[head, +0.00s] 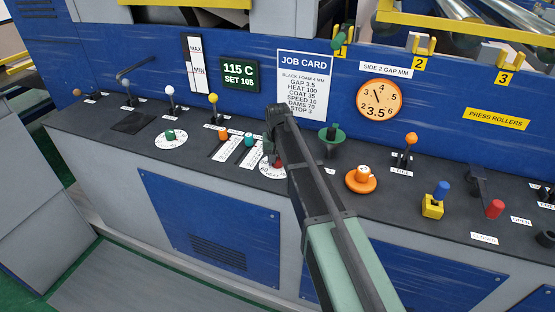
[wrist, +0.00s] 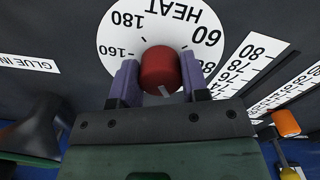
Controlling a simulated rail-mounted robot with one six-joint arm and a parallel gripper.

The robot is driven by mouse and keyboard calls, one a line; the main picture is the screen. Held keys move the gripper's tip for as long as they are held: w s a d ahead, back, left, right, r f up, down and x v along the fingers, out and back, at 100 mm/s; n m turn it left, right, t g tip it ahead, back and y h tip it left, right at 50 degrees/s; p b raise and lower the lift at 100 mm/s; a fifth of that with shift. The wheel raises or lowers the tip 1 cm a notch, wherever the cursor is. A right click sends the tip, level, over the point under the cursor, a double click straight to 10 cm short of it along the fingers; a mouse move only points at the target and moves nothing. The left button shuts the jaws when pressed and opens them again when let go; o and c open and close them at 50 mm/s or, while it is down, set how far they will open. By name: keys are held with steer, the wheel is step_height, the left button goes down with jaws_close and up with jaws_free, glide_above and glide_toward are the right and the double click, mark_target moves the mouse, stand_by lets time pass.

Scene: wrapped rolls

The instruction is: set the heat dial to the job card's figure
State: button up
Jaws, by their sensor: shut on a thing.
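The heat dial (wrist: 119,46) is a white disc marked HEAT, with 60, 160 and 180 readable and its near part hidden by my gripper. Its red knob (wrist: 160,66) stands between the purple fingers of my gripper (wrist: 160,78), which are shut on it from both sides. A pale mark shows on the knob's near side; the figure it points to is hidden. The job card (head: 304,80) reads HEAT 100. The display (head: 239,75) reads 115 C, SET 105.
Slider scales (head: 228,147) with orange and teal knobs lie just left of the dial. Another dial with a green knob (head: 170,136) is farther left.

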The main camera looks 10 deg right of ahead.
steer(key=shift+n, duration=1)
steer(key=o, duration=0.9)
step_height(320, 180, up, 11)
steer(key=p, duration=1.1)
steer(key=shift+f, duration=0.1)
steer(key=shift+s, duration=0.1)
